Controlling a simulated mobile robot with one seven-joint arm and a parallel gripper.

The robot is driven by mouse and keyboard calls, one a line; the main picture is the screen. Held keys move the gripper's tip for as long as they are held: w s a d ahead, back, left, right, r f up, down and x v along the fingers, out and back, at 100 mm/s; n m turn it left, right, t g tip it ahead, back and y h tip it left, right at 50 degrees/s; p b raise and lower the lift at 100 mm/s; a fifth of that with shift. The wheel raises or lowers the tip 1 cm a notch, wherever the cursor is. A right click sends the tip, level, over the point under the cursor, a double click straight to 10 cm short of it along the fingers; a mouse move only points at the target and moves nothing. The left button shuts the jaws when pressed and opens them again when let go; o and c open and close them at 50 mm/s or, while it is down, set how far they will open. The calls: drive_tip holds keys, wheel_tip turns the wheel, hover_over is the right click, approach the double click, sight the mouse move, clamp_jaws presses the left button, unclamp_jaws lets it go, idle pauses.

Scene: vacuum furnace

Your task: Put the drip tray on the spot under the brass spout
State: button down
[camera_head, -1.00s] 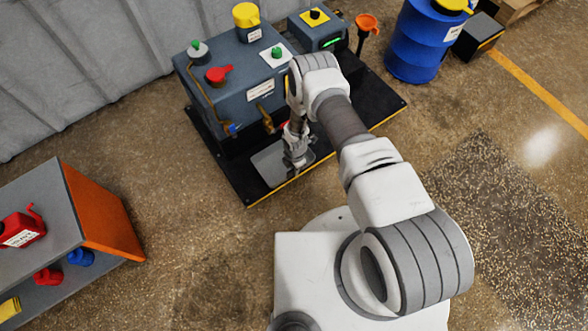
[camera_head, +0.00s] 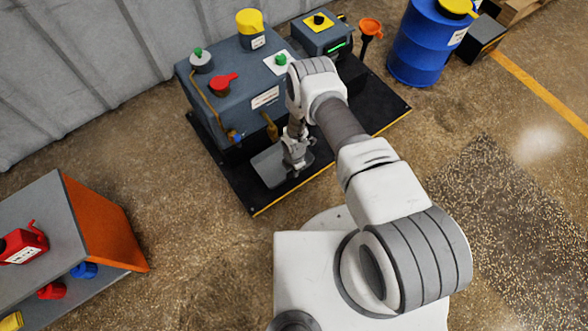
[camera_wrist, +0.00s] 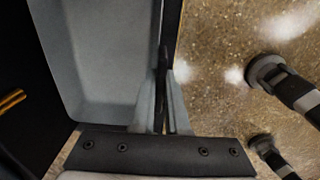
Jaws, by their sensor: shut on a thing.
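The drip tray is a shallow grey tray (camera_head: 268,166) over the front left of the black base plate of the pump unit. It fills the left of the wrist view (camera_wrist: 100,60), with its rim between my fingers. My gripper (camera_head: 297,163) is shut on the tray's right-hand rim; the fingers show in the wrist view (camera_wrist: 162,100). The brass spout (camera_head: 271,126) sticks out of the front of the grey tank, behind the tray and gripper. I cannot tell whether the tray touches the plate. The spot under the spout is not clearly visible.
The grey tank (camera_head: 222,105) carries a red-handled valve (camera_head: 223,82) and a brass pipe (camera_head: 208,105) on its left. The black base plate (camera_head: 237,187) has a yellow front edge. A blue drum (camera_head: 425,45) stands at the right, an orange-sided shelf (camera_head: 103,222) at the left.

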drive_tip(key=c, duration=0.8)
unclamp_jaws()
drive_tip(key=shift+c, duration=0.2)
wheel_tip(320, 180, up, 18)
drive_tip(key=p, duration=0.6)
drive_tip(key=shift+f+p, duration=0.25)
drive_tip(key=shift+p, duration=0.15)
